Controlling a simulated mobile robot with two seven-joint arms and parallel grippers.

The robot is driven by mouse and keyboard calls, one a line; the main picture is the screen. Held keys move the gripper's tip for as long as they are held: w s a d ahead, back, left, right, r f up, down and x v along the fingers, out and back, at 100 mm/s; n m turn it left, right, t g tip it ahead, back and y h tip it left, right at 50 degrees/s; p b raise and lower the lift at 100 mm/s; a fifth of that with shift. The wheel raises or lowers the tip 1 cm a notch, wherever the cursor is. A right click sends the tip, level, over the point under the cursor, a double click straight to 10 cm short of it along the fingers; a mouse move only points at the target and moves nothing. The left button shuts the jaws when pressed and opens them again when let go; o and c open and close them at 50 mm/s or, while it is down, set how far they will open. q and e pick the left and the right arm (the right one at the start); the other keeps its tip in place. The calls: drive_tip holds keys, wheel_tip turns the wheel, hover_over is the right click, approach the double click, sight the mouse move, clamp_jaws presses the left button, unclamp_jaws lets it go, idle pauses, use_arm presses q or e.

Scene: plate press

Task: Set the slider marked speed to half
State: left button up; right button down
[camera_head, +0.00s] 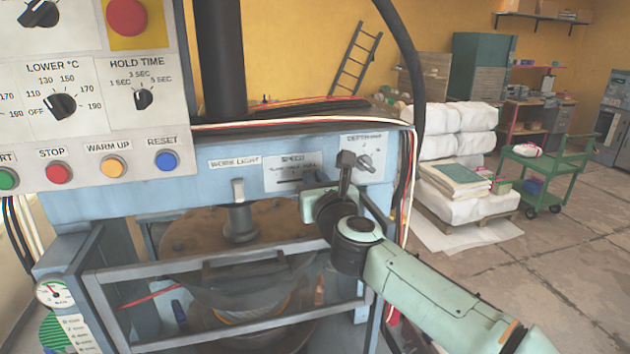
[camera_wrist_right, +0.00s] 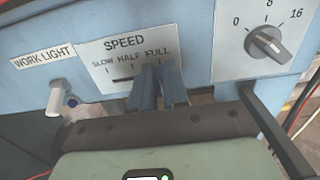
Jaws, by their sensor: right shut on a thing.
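The speed slider's white plate (camera_head: 291,172) is on the blue front beam of the press. It shows closer in the right wrist view (camera_wrist_right: 104,52), marked SLOW, HALF and FULL from left to right. A dark slot (camera_wrist_right: 122,79) runs below the words, bare on its left part. My right gripper (camera_wrist_right: 159,80) is shut at the slot's right part, below the FULL mark. Its fingers hide the slider knob between them. In the head view my right gripper (camera_head: 317,187) reaches the plate's lower right from below right. My left gripper is in neither view.
A work light switch (camera_wrist_right: 62,98) is left of the slider, and a rotary depth dial (camera_wrist_right: 266,42) is to its right. A grey guard frame (camera_head: 215,265) stands below the beam. A control box (camera_head: 90,115) with dials and buttons fills the upper left.

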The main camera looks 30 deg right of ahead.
sight(293, 175)
drive_tip(key=shift+w+a, duration=0.25)
drive_tip(key=shift+a, duration=0.6)
drive_tip(key=shift+w+a, duration=0.2)
drive_tip(key=shift+a, duration=0.65)
drive_tip(key=c, duration=1.1)
unclamp_jaws()
drive_tip(key=shift+w, duration=0.1)
drive_tip(key=b+v, duration=0.2)
drive_tip(key=v, duration=1.1)
drive_tip(key=shift+s+b, duration=0.2)
drive_tip(key=shift+b, duration=0.1)
